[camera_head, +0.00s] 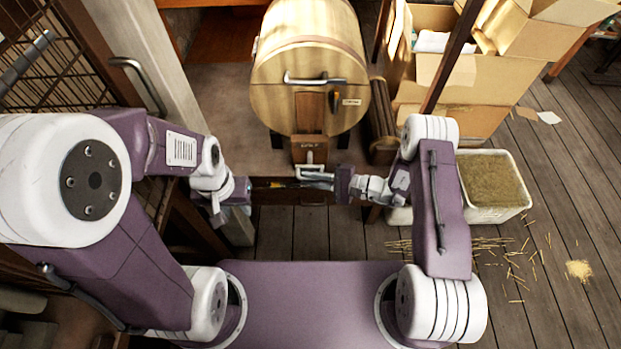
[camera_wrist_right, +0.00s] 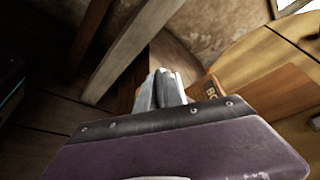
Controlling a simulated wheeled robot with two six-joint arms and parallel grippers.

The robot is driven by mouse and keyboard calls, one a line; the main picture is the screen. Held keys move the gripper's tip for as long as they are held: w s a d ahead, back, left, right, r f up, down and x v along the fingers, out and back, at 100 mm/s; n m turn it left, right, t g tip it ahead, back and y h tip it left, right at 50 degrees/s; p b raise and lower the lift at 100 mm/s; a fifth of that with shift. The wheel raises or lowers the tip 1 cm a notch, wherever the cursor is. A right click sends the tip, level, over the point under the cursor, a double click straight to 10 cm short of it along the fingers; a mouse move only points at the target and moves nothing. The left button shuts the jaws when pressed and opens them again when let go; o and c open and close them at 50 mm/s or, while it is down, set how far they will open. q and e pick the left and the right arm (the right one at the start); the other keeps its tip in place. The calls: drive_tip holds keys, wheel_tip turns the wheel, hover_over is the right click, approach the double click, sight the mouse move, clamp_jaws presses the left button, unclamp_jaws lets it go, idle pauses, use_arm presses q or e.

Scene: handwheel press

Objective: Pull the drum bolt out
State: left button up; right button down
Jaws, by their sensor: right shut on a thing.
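The drum (camera_head: 290,62) is a round wooden barrel with a metal bar handle on its front. Below it a wooden block (camera_head: 309,146) carries a label, partly readable as "BO" in the right wrist view (camera_wrist_right: 212,90). The drum bolt (camera_head: 310,167) is a pale metal piece at the lower front of this block. My right gripper (camera_head: 312,177) reaches in from the right and is shut on the bolt's end. Its fingers, close together, also show in the right wrist view (camera_wrist_right: 160,88) and hide the bolt there. My left gripper (camera_head: 258,186) is left of the bolt; its fingers are unclear.
A bin of straw-like bits (camera_head: 493,207) stands right of my right arm, with bits scattered on the plank floor. Open cardboard boxes (camera_head: 480,75) are at the upper right. A grey post with a handle (camera_head: 150,60) and a mesh cage stand at the left.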

drive_tip(key=shift+s+f, duration=0.15)
drive_tip(key=shift+f, duration=0.2)
drive_tip(key=c, duration=1.8)
unclamp_jaws()
drive_tip(key=shift+o, duration=0.2)
drive_tip(key=shift+a+r, duration=0.1)
drive_tip(key=shift+r, duration=0.1)
drive_tip(key=p+v, duration=0.2)
drive_tip(key=v, duration=0.7)
